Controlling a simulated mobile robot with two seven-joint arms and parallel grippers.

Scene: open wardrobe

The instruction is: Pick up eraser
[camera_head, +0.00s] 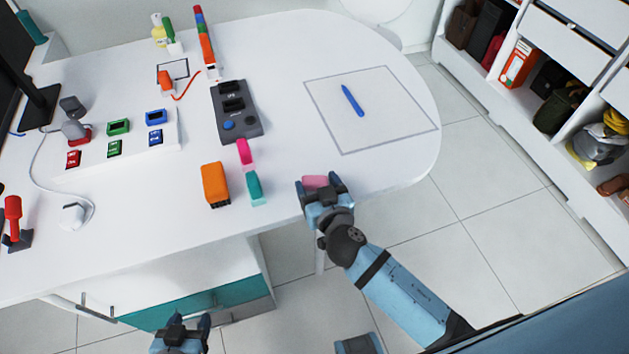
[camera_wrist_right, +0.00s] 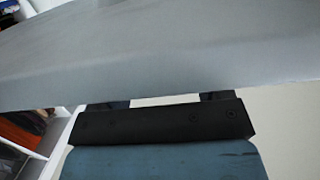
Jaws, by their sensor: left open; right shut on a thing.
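A pink block (camera_head: 315,182), which looks like the eraser, is between the fingers of my right gripper (camera_head: 319,184). The gripper is shut on it at the front edge of the white table (camera_head: 330,230). Whether the block touches the tabletop is not clear. In the right wrist view a large grey surface hides the fingertips and the block; only dark finger bases of my right gripper (camera_wrist_right: 160,101) show. My left gripper (camera_head: 190,321) is open and empty, low in front of the table's drawer.
A blue marker (camera_head: 353,100) lies in an outlined square on the table. An orange block (camera_head: 215,184), a teal block (camera_head: 254,188) and a dark button box (camera_head: 236,111) stand left of my right gripper. An open wardrobe (camera_head: 560,150) is at right.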

